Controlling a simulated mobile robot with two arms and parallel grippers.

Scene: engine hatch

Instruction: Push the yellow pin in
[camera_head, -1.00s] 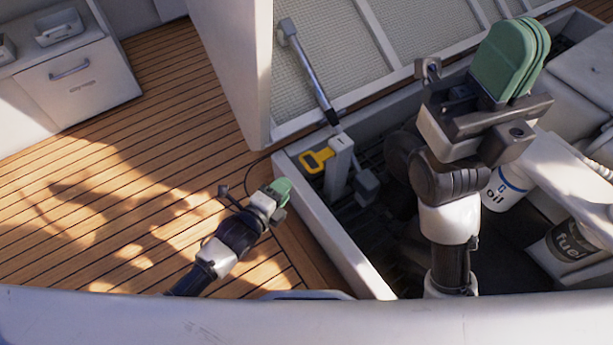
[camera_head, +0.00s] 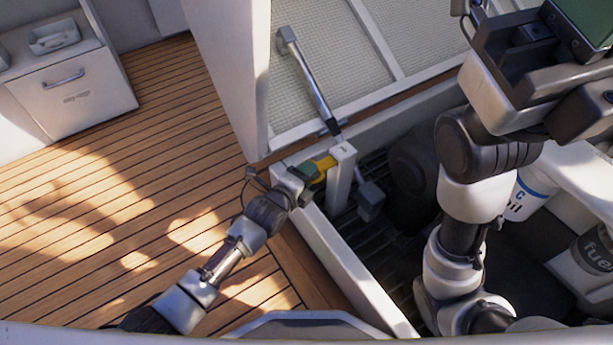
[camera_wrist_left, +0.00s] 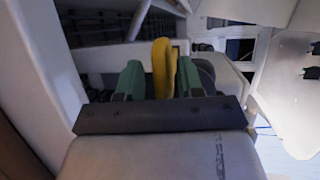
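The yellow pin (camera_head: 325,165) sticks out to the left from the top of a white post (camera_head: 341,180) inside the hatch. My left gripper (camera_head: 307,172) is at its yellow handle and covers part of it in the head view. In the left wrist view the handle (camera_wrist_left: 163,68) stands upright between the two green fingers of the left gripper (camera_wrist_left: 161,82). The fingers are apart, with a small gap on the left side of the handle. My right gripper (camera_head: 588,25) is at the upper right, partly cut off, away from the pin.
A grey strut (camera_head: 310,80) props the raised hatch lid (camera_head: 345,60). The white hatch rim (camera_head: 335,255) runs below my left arm. An oil container (camera_head: 528,195) and a fuel container (camera_head: 595,255) stand at the right. The wooden deck (camera_head: 130,190) at left is clear.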

